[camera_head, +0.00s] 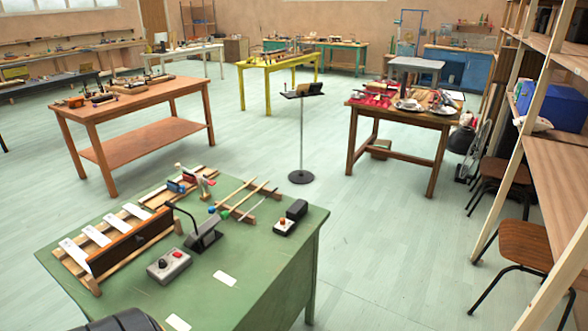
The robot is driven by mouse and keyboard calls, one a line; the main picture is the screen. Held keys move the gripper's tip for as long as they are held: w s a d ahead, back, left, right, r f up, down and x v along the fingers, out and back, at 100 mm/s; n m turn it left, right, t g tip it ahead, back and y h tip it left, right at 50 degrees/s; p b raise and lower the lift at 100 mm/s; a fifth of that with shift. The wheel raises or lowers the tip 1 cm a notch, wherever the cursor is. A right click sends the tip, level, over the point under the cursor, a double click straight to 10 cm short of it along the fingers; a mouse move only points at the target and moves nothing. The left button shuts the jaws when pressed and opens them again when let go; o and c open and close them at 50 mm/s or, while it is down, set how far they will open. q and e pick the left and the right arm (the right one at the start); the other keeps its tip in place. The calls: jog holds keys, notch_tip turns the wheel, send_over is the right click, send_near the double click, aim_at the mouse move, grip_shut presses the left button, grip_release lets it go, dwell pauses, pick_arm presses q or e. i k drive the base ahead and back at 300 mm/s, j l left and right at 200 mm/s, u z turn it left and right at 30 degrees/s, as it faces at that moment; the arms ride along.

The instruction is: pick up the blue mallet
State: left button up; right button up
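A green table (262,277) fills the lower left of the head view. On it, thin mallets lie across a low wooden rack (247,217) near the middle of the table top. One mallet has a small blue head (212,209) at its near left end, and its thin stick runs away to the upper right. Beside it lies a similar mallet with a green head (225,214). The blue mallet lies free, with nothing gripping it.
Left of the rack stand a dark pedal-like device (204,238) and a wooden bar instrument with white plates (125,244). A grey box with a red button (169,266) is in front. A small block with an orange button (284,227) is right. The table's right front is mostly clear.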

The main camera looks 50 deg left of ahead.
aim_at(211, 211)
jog(key=i+u, duration=0.8)
jog(key=i+l+u, duration=0.25)
jog(key=u, duration=0.15)
jog(key=i+l+u, duration=0.45)
jog(key=k+j, duration=0.05)
